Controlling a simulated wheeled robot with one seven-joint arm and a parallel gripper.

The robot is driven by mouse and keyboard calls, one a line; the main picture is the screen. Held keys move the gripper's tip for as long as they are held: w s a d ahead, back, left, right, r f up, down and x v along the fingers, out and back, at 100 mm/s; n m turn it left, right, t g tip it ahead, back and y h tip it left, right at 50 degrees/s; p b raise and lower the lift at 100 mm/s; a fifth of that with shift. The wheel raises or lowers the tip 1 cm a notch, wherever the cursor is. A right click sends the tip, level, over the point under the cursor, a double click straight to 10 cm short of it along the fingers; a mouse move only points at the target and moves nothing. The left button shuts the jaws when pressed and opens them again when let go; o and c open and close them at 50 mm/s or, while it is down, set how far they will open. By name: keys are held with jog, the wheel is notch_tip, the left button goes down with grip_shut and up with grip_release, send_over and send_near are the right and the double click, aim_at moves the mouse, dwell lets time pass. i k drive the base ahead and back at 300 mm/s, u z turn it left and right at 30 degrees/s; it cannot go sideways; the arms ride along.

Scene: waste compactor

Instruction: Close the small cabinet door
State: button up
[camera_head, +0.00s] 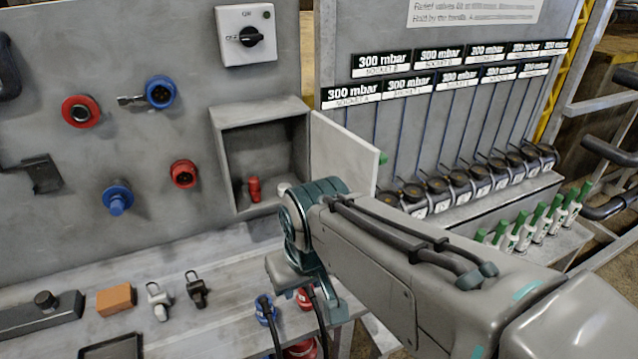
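The small cabinet (220,160) is a grey open-fronted box on the upright panel. Its pale door (343,150) stands open, hinged on the right side and swung outward, with a small green part at its free edge. My gripper (318,300) is low in front of the cabinet, below the door, over the front edge of the bench. The arm hides the door's lower part. The fingers are too hidden and dark to show their opening, and I cannot tell whether they touch anything.
A red object (254,188) stands inside the cabinet. Red and blue sockets (160,92) and a rotary switch (246,36) are on the panel. Padlocks (196,289) and an orange block (116,299) lie on the bench (235,259). Several black gauges (437,186) stand right of the door.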

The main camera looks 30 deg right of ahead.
aim_at(336, 150)
jog(key=u, duration=2.35)
jog(key=k, duration=2)
jog(key=z, duration=1.25)
jog(key=k, duration=0.3)
jog(key=z, duration=0.45)
jog(key=i, duration=0.9)
jog(key=u, duration=0.5)
